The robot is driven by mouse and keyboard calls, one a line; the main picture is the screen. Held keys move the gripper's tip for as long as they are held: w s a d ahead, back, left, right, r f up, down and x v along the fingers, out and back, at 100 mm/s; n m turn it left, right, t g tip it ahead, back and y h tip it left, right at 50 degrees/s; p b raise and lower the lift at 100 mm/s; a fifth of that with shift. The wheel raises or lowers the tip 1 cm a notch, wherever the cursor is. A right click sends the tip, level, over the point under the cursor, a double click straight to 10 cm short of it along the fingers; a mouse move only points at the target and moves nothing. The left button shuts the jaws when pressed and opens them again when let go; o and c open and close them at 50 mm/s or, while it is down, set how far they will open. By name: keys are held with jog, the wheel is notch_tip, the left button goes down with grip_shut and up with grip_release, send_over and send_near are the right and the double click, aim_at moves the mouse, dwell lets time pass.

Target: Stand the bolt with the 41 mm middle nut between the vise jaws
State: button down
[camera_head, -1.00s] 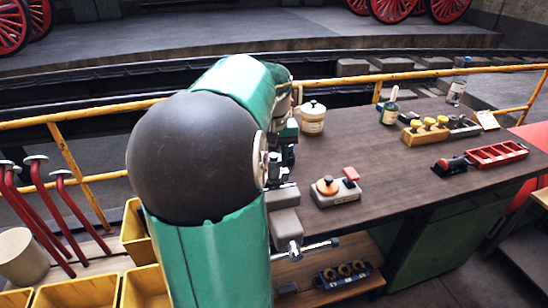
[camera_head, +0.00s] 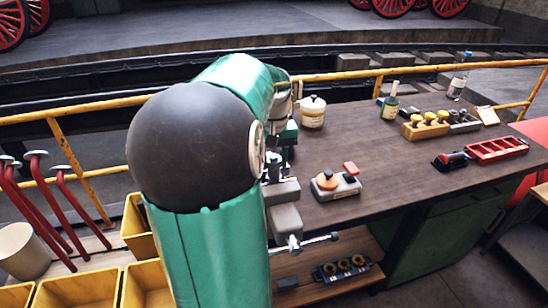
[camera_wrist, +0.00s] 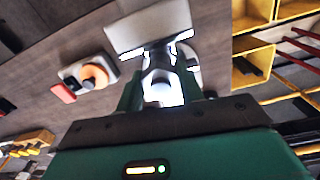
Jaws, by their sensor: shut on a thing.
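The vise (camera_head: 285,218) is a grey block with a bar handle at the front edge of the bench, just right of my arm in the head view. In the wrist view its pale jaw (camera_wrist: 150,28) lies just beyond my fingertips. My gripper (camera_wrist: 160,85) is shut on a shiny metal bolt (camera_wrist: 158,92), which stands between the two green fingers close to the vise. Glare and the fingers hide the nut's size and the bolt's lower end. I cannot tell whether the bolt is between the jaws. In the head view my arm hides most of the gripper.
A box with an orange knob and red button (camera_head: 336,186) sits right of the vise. A white lidded pot (camera_head: 313,112) stands behind. A red tray (camera_head: 497,150) and a wooden rack (camera_head: 425,130) are farther right. Yellow bins (camera_head: 80,288) are at left. The middle bench is clear.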

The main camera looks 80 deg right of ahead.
jog(key=shift+f, duration=0.85)
dwell(0.3)
jog(key=c, duration=0.8)
grip_release()
jog(key=shift+r, duration=3.95)
